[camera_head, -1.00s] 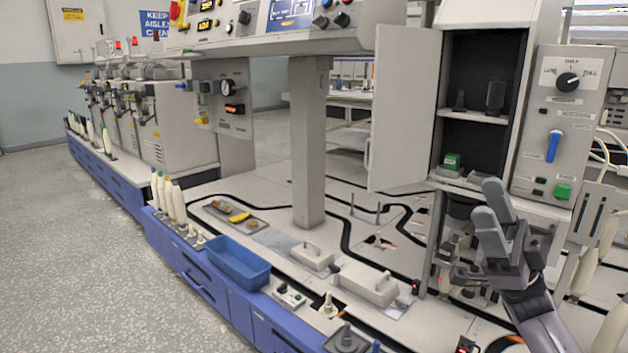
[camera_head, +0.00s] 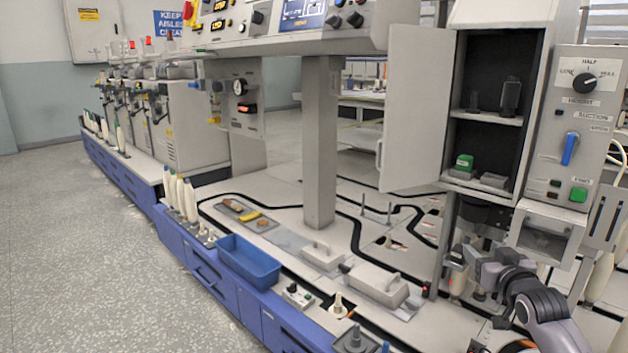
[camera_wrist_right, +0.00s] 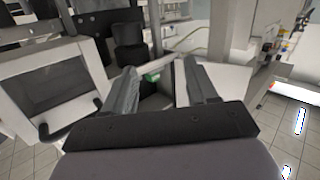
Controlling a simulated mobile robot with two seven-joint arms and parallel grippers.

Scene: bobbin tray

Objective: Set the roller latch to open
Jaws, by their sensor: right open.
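My right gripper (camera_head: 468,258) is low in front of the machine at the right, below the open cabinet, its fingers turned towards the machine. In the right wrist view its two grey fingers (camera_wrist_right: 166,85) stand apart with nothing held between them. Dark cylindrical parts (camera_head: 484,214) sit under the cabinet, just above the gripper. In the wrist view a black cylindrical part (camera_wrist_right: 130,45) lies beyond the fingers. I cannot tell which part is the roller latch, or its setting; the gripper and wrist hide some of this area. My left gripper is not in view.
The open cabinet door (camera_head: 412,110) stands left of the shelves. A clear-fronted box (camera_head: 545,235) juts out close above my right wrist. A control panel (camera_head: 575,130) with a dial and blue lever is at the right. A blue bin (camera_head: 248,262) is on the bench.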

